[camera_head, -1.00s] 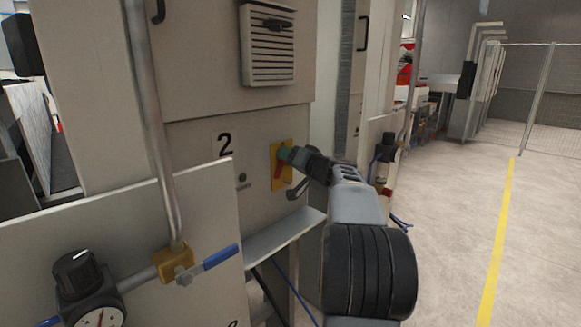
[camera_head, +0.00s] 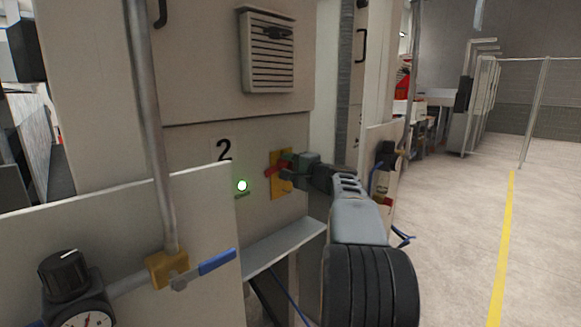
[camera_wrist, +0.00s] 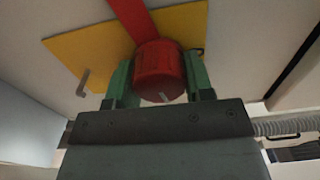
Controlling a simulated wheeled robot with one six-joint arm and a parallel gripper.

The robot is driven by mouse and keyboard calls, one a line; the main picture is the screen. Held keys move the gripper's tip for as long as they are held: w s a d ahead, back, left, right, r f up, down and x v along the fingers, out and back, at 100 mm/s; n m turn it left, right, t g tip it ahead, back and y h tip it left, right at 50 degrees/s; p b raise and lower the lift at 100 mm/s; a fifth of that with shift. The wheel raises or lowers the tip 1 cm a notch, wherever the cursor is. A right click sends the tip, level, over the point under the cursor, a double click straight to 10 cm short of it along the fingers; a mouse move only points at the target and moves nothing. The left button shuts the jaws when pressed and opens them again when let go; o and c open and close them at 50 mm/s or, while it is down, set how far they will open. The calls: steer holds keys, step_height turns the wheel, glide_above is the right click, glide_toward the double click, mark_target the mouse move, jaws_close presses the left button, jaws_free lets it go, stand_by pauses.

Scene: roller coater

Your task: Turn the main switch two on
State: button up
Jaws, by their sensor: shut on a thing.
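Main switch two is a red rotary handle (camera_head: 273,170) on a yellow plate (camera_head: 281,188), on the cabinet panel marked 2. In the head view its red handle lies nearly level, and my gripper (camera_head: 289,164) hides part of it. In the wrist view the round red knob (camera_wrist: 159,70) sits between the green fingers of my gripper (camera_wrist: 158,84), which are shut on it. The red bar runs up from the knob across the yellow plate (camera_wrist: 190,24).
A vented box (camera_head: 268,52) is on the cabinet above the switch. A ledge (camera_head: 285,247) juts out below it. A pipe (camera_head: 150,120) and a valve with a blue handle (camera_head: 217,262) stand in front at left. Open floor (camera_head: 460,220) lies to the right.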

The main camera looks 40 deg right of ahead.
steer(key=shift+m, duration=1.1)
steer(key=shift+f, duration=0.1)
steer(key=o, duration=0.9)
steer(key=shift+s, duration=0.1)
steer(key=s, duration=0.4)
steer(key=s+d+b, duration=0.1)
steer(key=s, duration=0.4)
steer(key=s+d, duration=0.1)
steer(key=s, duration=0.3)
steer(key=shift+s+d, duration=0.2)
steer(key=shift+d, duration=0.05)
